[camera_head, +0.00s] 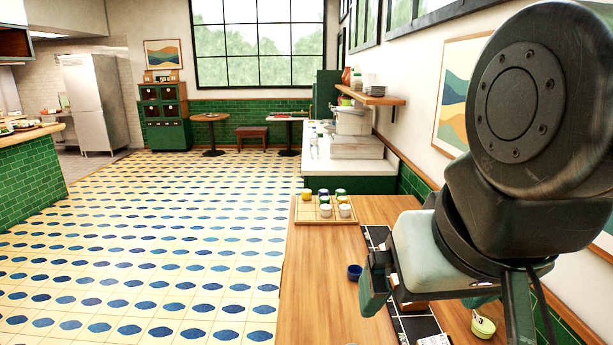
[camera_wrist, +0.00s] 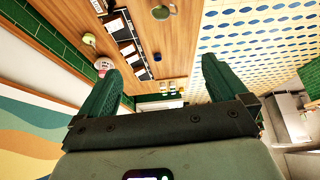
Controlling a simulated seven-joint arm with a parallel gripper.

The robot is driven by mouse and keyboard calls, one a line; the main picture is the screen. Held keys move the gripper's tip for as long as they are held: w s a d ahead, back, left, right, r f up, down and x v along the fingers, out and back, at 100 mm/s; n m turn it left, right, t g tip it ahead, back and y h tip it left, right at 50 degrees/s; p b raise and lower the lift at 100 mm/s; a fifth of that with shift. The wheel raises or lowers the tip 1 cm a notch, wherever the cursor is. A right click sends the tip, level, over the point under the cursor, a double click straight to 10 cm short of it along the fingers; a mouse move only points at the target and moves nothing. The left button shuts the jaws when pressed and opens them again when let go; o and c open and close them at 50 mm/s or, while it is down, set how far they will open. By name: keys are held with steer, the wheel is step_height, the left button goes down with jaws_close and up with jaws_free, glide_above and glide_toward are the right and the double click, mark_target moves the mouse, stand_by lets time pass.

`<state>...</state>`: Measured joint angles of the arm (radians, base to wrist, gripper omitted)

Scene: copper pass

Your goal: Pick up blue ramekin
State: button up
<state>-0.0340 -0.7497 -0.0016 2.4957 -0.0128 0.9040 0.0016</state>
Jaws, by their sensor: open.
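The blue ramekin (camera_head: 354,271) is a small dark-blue cup. It stands upright on the wooden counter (camera_head: 325,300), left of the black strip, in the head view. In the wrist view a small blue spot on the wood, probably the ramekin (camera_wrist: 157,57), shows between the fingers but well beyond them. My gripper (camera_wrist: 160,68) is open and empty, with its two green fingers wide apart. In the head view one green finger (camera_head: 374,288) shows just right of the ramekin in the picture and nearer the camera; the other finger is mostly hidden.
A wooden tray (camera_head: 299,219) with several coloured and white cups stands at the counter's far end. A black strip (camera_head: 415,325) with cards lies along the counter. A small pale pot (camera_head: 483,327) is at the right, near the wall. The wood left of the strip is mostly clear.

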steer(key=shift+c, duration=1.4)
steer(key=shift+w, duration=0.15)
steer(key=w+d+f+n+t, duration=0.1)
steer(key=w+n, duration=0.1)
steer(key=w, duration=0.6)
steer(key=w+d+f+n, duration=0.1)
steer(key=w+d+n, duration=0.15)
steer(key=w, duration=0.55)
steer(key=w+d+f+n+t+h, duration=0.1)
steer(key=w+d+f+n, duration=0.25)
steer(key=w+f, duration=0.4)
steer(key=w+d+f+n+t+h, duration=0.15)
steer(key=w+f+n, duration=0.25)
steer(key=w, duration=0.6)
steer(key=n+t+y, duration=0.3)
steer(key=n+t, duration=0.2)
steer(key=n, duration=1.9)
glide_toward(354, 269)
steer(key=shift+g, duration=0.25)
steer(key=shift+x, duration=3)
